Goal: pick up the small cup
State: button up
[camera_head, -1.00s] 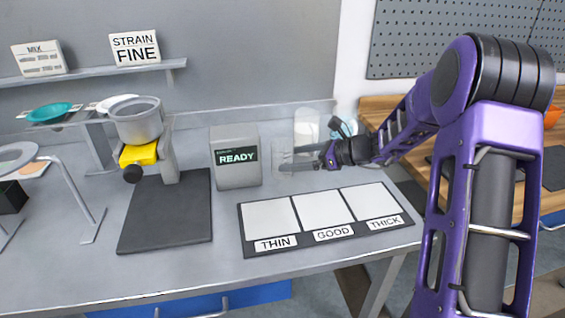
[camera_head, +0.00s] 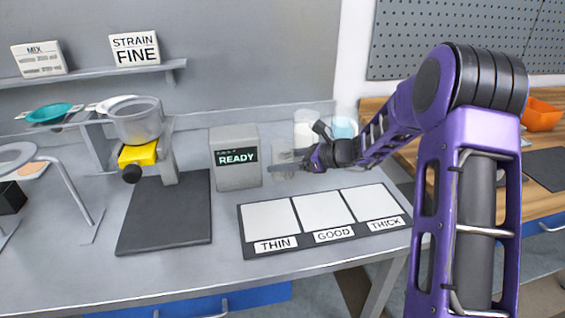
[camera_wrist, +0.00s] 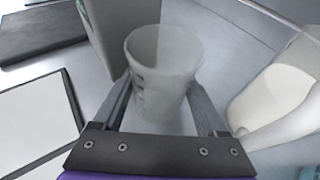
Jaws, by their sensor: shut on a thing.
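The small cup (camera_wrist: 163,75) is clear, with dark marks on its side, and stands upright between my two fingers in the wrist view. My gripper (camera_wrist: 160,103) is shut on it, one finger on each side. In the head view my gripper (camera_head: 284,169) is low over the bench, just right of the READY box. The cup shows there only as a faint clear shape (camera_head: 283,158) behind the fingers. I cannot tell whether its base touches the bench.
The grey READY box (camera_head: 236,158) stands close left of the cup. A clear container with pale contents (camera_wrist: 270,95) is close on the right in the wrist view. The THIN/GOOD/THICK board (camera_head: 325,235) lies in front. A grey pot (camera_head: 135,122) stands left.

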notch_tip(320, 180, up, 18)
jog(key=p, duration=0.3)
